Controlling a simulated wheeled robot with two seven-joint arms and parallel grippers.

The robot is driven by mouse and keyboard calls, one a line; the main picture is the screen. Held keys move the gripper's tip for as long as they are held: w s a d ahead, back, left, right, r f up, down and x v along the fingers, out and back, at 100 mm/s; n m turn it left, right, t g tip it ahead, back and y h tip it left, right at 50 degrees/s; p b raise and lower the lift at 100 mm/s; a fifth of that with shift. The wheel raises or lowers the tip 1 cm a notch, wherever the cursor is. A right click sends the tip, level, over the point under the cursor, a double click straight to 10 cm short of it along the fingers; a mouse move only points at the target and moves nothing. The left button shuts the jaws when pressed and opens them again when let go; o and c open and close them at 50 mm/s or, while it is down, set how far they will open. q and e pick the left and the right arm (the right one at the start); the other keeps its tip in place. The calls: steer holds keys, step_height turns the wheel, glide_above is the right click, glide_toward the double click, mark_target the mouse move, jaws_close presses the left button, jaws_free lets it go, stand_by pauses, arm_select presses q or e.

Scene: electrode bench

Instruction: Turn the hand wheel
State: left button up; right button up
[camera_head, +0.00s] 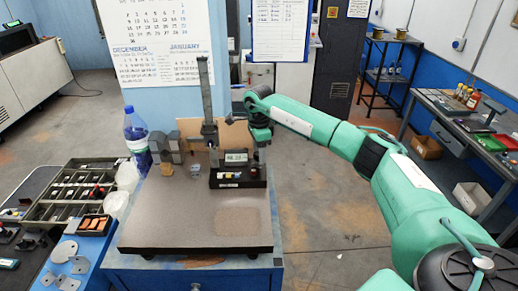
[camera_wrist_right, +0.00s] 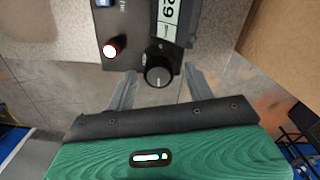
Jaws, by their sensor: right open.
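A measuring stand (camera_head: 208,100) with a tall dark column stands on the granite plate, with a digital display (camera_head: 236,156) and a black base box (camera_head: 238,178). In the right wrist view a round black knob (camera_wrist_right: 159,76), which looks like the hand wheel, sits at the edge of the dark unit beside the display. My right gripper (camera_wrist_right: 161,73) is open, its two grey fingers on either side of the knob; I cannot tell whether they touch it. In the head view the right gripper (camera_head: 259,138) is at the stand's right side. My left gripper is not in view.
The granite plate (camera_head: 190,230) on the blue bench has free room in front. A grey block (camera_head: 165,150) stands left of the column. A side bench (camera_head: 450,120) is at right.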

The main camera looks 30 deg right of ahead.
steer(key=shift+s, duration=0.1)
steer(key=c, duration=1)
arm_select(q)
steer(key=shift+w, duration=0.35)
arm_select(e)
steer(key=shift+o, duration=0.2)
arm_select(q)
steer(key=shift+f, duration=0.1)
arm_select(e)
steer(key=m+b, duration=0.2)
steer(key=m, duration=0.1)
steer(key=shift+f, duration=0.15)
steer(key=m+b, duration=0.2)
steer(key=m, duration=0.3)
steer(key=shift+m+b, duration=0.35)
steer(key=shift+m, duration=0.05)
steer(key=m+b, duration=0.1)
steer(key=m, duration=0.4)
arm_select(q)
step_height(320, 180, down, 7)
steer(key=b, duration=0.1)
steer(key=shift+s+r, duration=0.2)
arm_select(e)
steer(key=shift+a+m, duration=0.1)
steer(key=shift+m, duration=2.4)
